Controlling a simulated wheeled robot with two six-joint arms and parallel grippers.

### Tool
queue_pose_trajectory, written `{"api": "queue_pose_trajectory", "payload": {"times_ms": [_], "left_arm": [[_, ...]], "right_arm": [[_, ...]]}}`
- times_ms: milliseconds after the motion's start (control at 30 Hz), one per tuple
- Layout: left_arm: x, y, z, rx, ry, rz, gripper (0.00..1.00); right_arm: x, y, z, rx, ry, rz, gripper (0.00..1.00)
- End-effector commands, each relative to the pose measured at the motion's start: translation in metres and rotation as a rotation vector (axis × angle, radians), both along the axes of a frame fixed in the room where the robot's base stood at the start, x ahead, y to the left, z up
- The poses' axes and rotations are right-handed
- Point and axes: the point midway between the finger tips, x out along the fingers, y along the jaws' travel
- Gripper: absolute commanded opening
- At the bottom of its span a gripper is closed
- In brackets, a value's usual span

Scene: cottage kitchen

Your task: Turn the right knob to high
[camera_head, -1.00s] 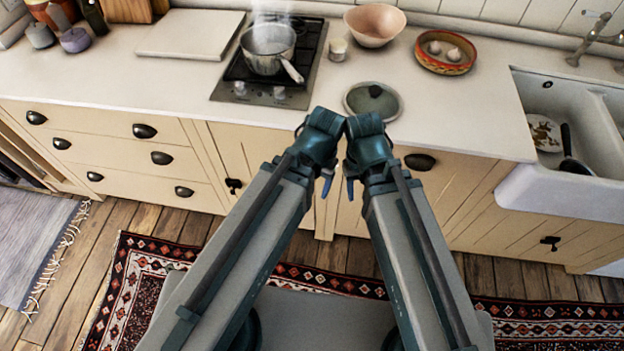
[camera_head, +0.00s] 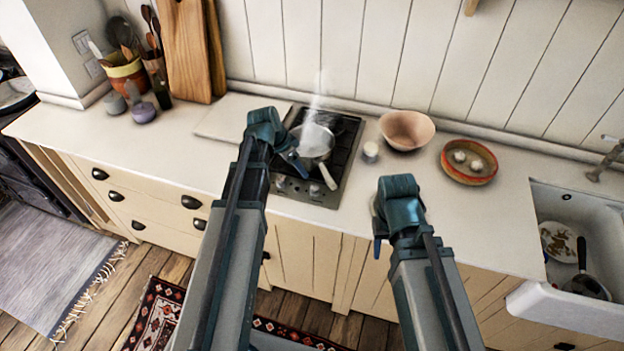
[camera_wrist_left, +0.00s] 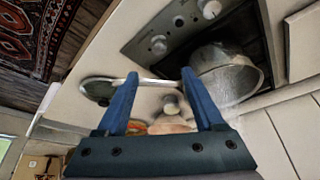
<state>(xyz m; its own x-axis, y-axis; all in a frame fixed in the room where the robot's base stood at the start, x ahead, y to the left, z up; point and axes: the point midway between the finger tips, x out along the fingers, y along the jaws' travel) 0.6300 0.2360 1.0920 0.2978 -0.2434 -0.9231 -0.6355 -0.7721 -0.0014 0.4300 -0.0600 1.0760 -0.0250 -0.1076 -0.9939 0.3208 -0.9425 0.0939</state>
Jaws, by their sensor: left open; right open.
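The stove's right knob (camera_head: 314,190) is a silver dial on the front strip of the black-topped hob (camera_head: 345,140). It also shows in the left wrist view (camera_wrist_left: 158,45), beyond my fingertips. The left knob (camera_head: 280,183) sits beside it. I cannot read either setting. My left gripper (camera_head: 299,166) is above the hob's front, near the pan and knobs; in the left wrist view its blue fingers (camera_wrist_left: 160,80) are apart with nothing gripped. My right gripper (camera_head: 378,250) hangs in front of the counter edge, right of the hob, open and apart from the knobs.
A steaming pan (camera_head: 312,140) stands on the hob, its handle (camera_head: 326,174) reaching forward near the right knob. A jar (camera_head: 371,150), pink bowl (camera_head: 406,129) and garlic bowl (camera_head: 469,160) stand right. A board (camera_head: 225,118) lies left.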

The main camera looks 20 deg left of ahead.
Motion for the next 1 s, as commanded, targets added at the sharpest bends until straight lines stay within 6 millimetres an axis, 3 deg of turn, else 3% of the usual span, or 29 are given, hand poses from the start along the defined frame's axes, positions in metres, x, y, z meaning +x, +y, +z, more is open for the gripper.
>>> {"api": "queue_pose_trajectory", "payload": {"times_ms": [367, 1000], "left_arm": [[0.005, -0.005, -0.02, 0.001, 0.002, -0.001, 0.69], [0.032, -0.027, -0.107, 0.0, 0.003, -0.001, 0.69]], "right_arm": [[0.0, 0.0, -0.02, -0.001, 0.0, 0.003, 0.5], [0.0, 0.0, -0.107, -0.002, 0.0, 0.006, 0.5]]}}
